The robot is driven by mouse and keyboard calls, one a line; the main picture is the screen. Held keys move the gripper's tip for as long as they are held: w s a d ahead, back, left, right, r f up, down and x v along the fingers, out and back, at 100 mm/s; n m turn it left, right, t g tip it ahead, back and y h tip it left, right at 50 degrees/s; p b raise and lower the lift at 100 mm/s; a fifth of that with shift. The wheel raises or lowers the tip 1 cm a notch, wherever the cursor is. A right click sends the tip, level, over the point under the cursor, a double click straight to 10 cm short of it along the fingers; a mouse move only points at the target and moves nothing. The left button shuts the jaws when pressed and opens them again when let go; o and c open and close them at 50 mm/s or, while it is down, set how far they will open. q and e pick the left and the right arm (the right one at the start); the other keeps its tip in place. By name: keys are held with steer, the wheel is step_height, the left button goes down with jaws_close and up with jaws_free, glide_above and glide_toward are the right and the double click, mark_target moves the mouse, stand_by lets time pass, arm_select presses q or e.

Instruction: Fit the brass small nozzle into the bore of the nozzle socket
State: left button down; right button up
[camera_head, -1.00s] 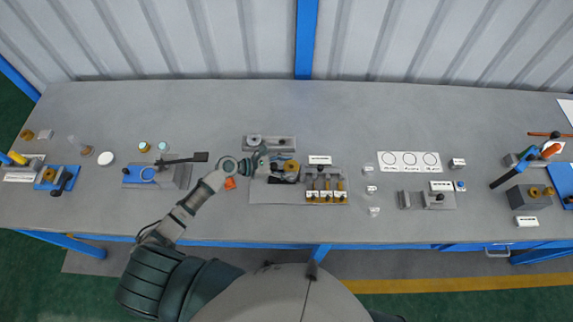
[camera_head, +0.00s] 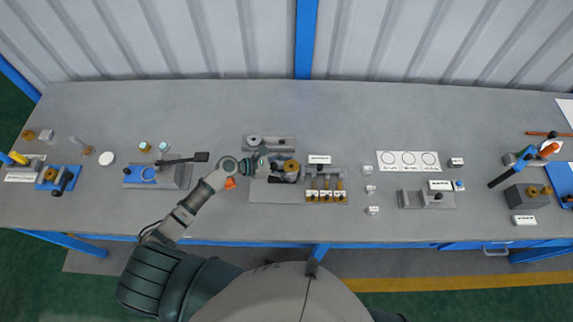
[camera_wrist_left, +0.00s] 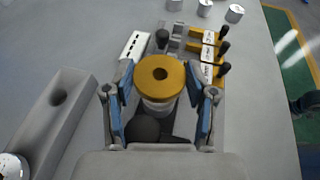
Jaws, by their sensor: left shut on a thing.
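The brass small nozzle (camera_wrist_left: 160,76) shows in the left wrist view as a round brass flange with a dark central hole. It also shows in the head view (camera_head: 291,166). My left gripper (camera_wrist_left: 159,88) is shut on it, with a blue-padded finger on each side. A light grey round part (camera_wrist_left: 160,106) sits directly below the flange; I cannot tell whether it is the nozzle's body or the nozzle socket. The socket's bore is not clearly visible. My right gripper is out of view.
A grey block (camera_wrist_left: 58,97) with a hole lies beside the gripper; it also shows at the back in the head view (camera_head: 269,142). A rack (camera_head: 326,184) with several brass-and-black pieces stands to the right. Small white cups (camera_head: 373,210) stand beyond it. The rear table is clear.

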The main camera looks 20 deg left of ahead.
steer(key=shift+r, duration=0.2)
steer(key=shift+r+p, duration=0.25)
steer(key=shift+p, duration=0.2)
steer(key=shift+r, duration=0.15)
stand_by(0.4)
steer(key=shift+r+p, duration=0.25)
steer(key=shift+p, duration=0.15)
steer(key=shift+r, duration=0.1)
stand_by(0.5)
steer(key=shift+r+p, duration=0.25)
steer(key=shift+p, duration=0.1)
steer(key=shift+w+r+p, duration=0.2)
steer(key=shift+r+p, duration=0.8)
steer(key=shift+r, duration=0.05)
stand_by(1.3)
stand_by(0.5)
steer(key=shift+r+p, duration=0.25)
steer(key=shift+p, duration=0.05)
